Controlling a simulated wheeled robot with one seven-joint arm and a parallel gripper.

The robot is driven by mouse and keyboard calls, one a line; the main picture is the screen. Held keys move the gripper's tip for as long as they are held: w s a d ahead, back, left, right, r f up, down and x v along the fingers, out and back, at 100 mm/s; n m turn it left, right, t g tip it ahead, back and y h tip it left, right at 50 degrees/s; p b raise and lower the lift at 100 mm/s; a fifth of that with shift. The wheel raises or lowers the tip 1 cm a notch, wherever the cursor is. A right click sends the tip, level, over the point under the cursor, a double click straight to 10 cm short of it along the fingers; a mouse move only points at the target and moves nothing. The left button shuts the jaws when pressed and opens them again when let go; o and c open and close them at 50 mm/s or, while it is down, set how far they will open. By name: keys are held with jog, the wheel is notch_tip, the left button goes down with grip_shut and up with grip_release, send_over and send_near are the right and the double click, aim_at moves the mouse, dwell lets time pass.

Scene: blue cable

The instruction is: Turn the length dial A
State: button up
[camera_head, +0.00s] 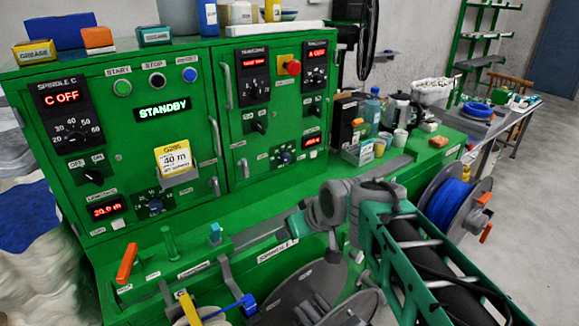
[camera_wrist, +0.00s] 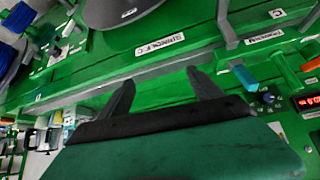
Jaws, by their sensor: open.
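The green control cabinet (camera_head: 140,80) carries several dials. A small blue-centred dial (camera_head: 285,158) sits low on its right panel beside a red readout (camera_head: 313,141). Another blue-centred dial (camera_head: 155,206) sits low on the left panel beside a readout of about 20.0 m (camera_head: 105,210). The dial labels are too small to tell which is length dial A. In the wrist view, my gripper (camera_wrist: 162,92) is open and empty over the green bench, apart from any dial. A blue dial (camera_wrist: 268,97) and red readout (camera_wrist: 307,103) show at its right. My arm hides part of the bench in the head view.
An orange handle (camera_head: 127,263) and a blue-topped post (camera_head: 215,233) stand on the bench front. A blue cable reel (camera_head: 450,205) stands at the right. Bottles and jars crowd the bench's far end.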

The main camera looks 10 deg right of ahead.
jog(key=w+t+y+b, duration=0.1)
jog(key=w, duration=0.4)
jog(key=w+f+n+t+y+b, duration=0.1)
jog(key=w, duration=0.4)
jog(key=w+d+n+t+y+b, duration=0.1)
jog(key=w, duration=0.4)
jog(key=shift+w+f+t, duration=0.15)
jog(key=shift+f+t, duration=0.15)
jog(key=shift+f, duration=0.05)
jog(key=shift+c, duration=1.4)
jog(key=w, duration=0.1)
jog(key=w+d+t+y, duration=0.1)
jog(key=w, duration=0.1)
jog(key=w+d+n+t+y+b, duration=0.1)
jog(key=shift+w+r, duration=0.15)
jog(key=shift+w, duration=0.2)
jog(key=shift+c, duration=0.8)
jog(key=t+y, duration=0.1)
jog(key=t, duration=0.2)
send_near(288, 159)
jog(key=w, duration=0.1)
jog(key=p+x, duration=0.1)
jog(key=x, duration=0.7)
jog(key=shift+s+a+r, duration=0.15)
grip_shut()
